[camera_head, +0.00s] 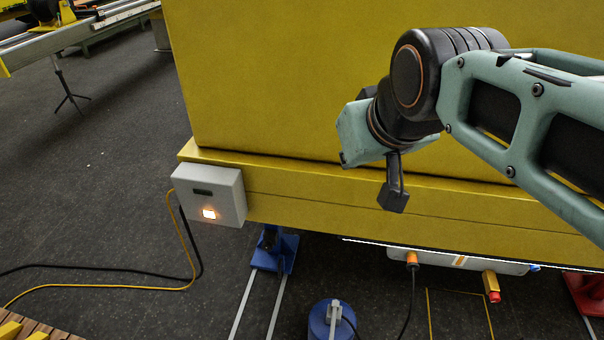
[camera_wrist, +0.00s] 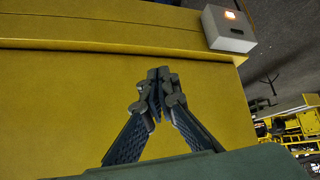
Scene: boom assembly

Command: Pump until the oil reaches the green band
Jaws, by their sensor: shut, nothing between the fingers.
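My gripper (camera_wrist: 158,85) is shut and empty in the wrist view, its two dark fingers meeting at the tips in front of a yellow surface. In the head view my arm reaches in from the right, in front of the large yellow body (camera_head: 265,75). No oil level or green band can be made out. A blue round unit (camera_head: 320,322) with a grey upright piece stands on the floor at the bottom of the head view; I cannot tell whether it is the pump. My gripper is apart from it.
A grey box (camera_head: 232,195) with a lit panel sits at the yellow ledge's left corner; it also shows in the wrist view (camera_wrist: 226,40). A pale panel (camera_head: 450,260) with an orange fitting (camera_head: 412,259) and dark hose lies below the ledge. Cables cross the left floor.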

